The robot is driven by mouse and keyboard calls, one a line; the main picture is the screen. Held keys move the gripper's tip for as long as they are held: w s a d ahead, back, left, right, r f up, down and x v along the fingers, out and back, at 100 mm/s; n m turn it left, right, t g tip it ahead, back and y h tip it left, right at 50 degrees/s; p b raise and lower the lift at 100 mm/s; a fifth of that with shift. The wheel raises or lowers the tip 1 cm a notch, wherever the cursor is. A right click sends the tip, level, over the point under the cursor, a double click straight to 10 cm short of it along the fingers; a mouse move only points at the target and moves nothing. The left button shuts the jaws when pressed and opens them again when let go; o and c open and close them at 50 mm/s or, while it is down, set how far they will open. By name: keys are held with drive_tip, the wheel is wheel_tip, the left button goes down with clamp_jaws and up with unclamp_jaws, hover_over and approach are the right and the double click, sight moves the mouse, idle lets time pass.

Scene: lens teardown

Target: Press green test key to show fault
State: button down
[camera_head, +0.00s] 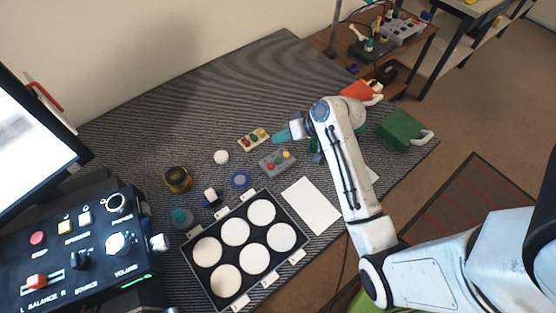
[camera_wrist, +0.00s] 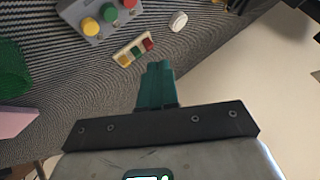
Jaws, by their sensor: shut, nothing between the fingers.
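A small cream panel (camera_head: 254,140) with red, green and yellow keys lies on the grey striped mat. It also shows in the wrist view (camera_wrist: 123,60), where its green key (camera_wrist: 136,51) is the middle one. A larger grey box (camera_head: 272,169) with yellow, green and red round buttons lies nearby; in the wrist view its green button (camera_wrist: 109,13) is the middle one. I cannot tell which green one is the test key. My gripper (camera_head: 277,136), with teal fingers, is shut and empty beside the cream panel. In the wrist view its fingertips (camera_wrist: 158,66) appear just short of the panel.
A white round piece (camera_head: 221,157) lies left of the cream panel. A green bin (camera_head: 400,130) stands at the right. Bare mat lies beyond the panel.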

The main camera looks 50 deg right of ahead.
drive_tip(key=b, duration=0.6)
hover_over(281, 160)
wheel_tip(281, 160, down, 7)
drive_tip(key=shift+d, duration=0.1)
drive_tip(key=shift+f, duration=0.4)
drive_tip(key=shift+f, duration=0.1)
idle(1.2)
drive_tip(key=shift+f, duration=0.3)
drive_tip(key=shift+f+b, duration=0.4)
idle(0.9)
drive_tip(key=shift+r, duration=0.15)
drive_tip(key=shift+r+p, duration=0.7)
drive_tip(key=shift+p, duration=0.3)
